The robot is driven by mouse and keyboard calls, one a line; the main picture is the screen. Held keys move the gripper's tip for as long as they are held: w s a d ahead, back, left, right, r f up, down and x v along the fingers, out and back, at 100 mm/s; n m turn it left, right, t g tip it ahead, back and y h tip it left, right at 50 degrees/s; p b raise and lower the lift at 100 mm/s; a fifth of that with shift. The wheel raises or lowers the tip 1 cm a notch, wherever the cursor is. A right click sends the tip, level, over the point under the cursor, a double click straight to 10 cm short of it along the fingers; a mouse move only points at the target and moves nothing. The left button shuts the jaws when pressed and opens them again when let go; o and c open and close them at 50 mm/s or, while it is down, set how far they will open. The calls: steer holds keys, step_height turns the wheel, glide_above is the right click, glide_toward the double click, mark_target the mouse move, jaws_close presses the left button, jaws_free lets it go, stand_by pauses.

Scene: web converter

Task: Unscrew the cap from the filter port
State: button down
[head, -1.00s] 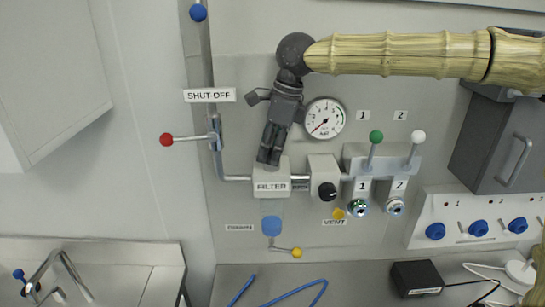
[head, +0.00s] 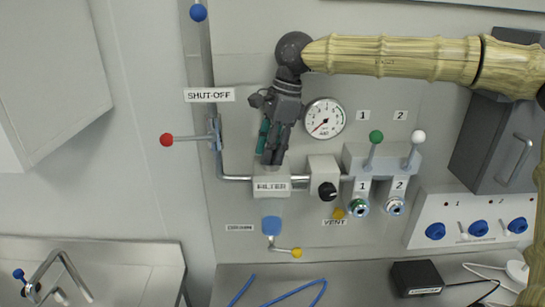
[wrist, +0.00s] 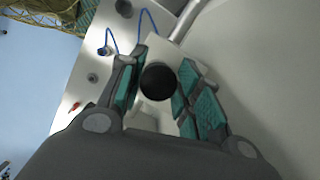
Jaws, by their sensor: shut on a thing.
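The filter port is a pale block (head: 262,175) with a FILTER label on the grey wall panel, and a blue bowl (head: 271,225) shows below it. My gripper (head: 273,156) points down onto the top of this block. In the wrist view a round black cap (wrist: 158,81) sits between the teal-padded fingers, over the pale block. My gripper is shut on the cap.
A pressure gauge (head: 325,118) is close right of my gripper. The red-knobbed shut-off lever (head: 183,138) is to its left. A black knob (head: 327,191) and green and white levers (head: 376,137) stand to the right. A blue hose (head: 310,292) lies on the bench below.

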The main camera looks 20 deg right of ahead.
steer(key=shift+n, duration=0.9)
steer(key=shift+s+d+r+n+g, duration=0.15)
steer(key=shift+s+d+n+g, duration=0.2)
steer(key=shift+n, duration=0.45)
steer(key=shift+s+a+r+n, duration=0.1)
steer(key=shift+s+r+n, duration=0.05)
steer(key=shift+n, duration=0.25)
steer(key=c, duration=1.1)
jaws_free()
steer(key=shift+r, duration=0.1)
steer(key=o, duration=0.3)
steer(key=shift+a, duration=0.1)
steer(key=shift+w, duration=0.2)
steer(key=shift+a+f, duration=0.15)
steer(key=shift+f, duration=0.05)
